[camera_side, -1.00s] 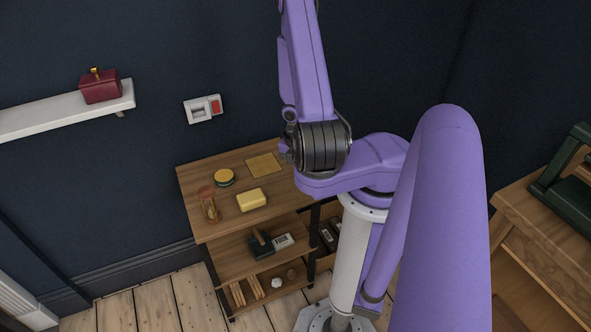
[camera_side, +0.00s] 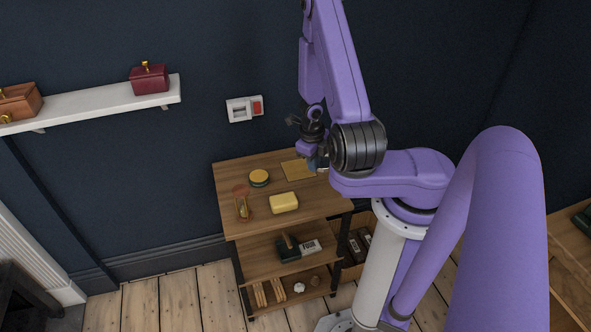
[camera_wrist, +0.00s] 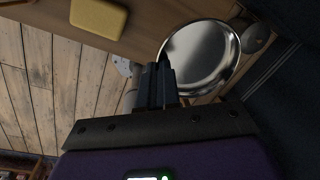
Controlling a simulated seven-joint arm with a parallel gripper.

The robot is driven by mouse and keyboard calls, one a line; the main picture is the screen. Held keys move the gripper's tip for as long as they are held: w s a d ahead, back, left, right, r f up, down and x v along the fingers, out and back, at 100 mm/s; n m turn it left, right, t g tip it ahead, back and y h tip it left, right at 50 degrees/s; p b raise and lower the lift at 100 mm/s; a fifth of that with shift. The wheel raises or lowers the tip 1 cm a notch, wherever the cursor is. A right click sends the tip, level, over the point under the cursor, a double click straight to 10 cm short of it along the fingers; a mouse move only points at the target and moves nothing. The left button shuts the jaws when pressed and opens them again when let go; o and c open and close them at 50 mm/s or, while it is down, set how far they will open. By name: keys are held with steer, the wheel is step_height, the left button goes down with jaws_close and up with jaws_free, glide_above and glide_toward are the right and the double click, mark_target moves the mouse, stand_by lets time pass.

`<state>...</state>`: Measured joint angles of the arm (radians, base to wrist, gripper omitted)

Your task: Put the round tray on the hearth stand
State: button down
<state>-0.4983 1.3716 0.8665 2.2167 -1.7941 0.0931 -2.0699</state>
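The round tray (camera_wrist: 205,55) is a shiny silver disc in the wrist view, just beyond my fingertips. My gripper (camera_wrist: 162,72) has its fingers close together at the tray's left rim and looks shut on it. The fingers hide part of that rim. In the side view my gripper (camera_side: 312,140) is above the back right of the wooden shelf unit, partly hidden by my arm, and the tray is hard to make out there. I cannot identify the hearth stand for sure; a dark piece of furniture (camera_side: 22,296) shows at the lower left, beside a white surround.
The wooden shelf unit (camera_side: 237,171) holds a yellow block (camera_side: 284,203), a round yellow-topped tin (camera_side: 259,177), an hourglass-like item (camera_side: 242,203) and a flat tan square (camera_side: 298,169). A white wall shelf (camera_side: 100,103) carries boxes.

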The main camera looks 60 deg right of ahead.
steer(key=w+d+f, duration=0.4)
steer(key=w+d, duration=0.1)
steer(key=w, duration=0.2)
glide_above(291, 176)
step_height(291, 176, down, 6)
steer(key=shift+a+r, duration=0.1)
steer(key=shift+a, duration=0.05)
steer(key=shift+f, duration=1.5)
steer(key=shift+f, duration=0.1)
steer(key=c, duration=1.4)
jaws_free()
steer(key=shift+o, duration=0.2)
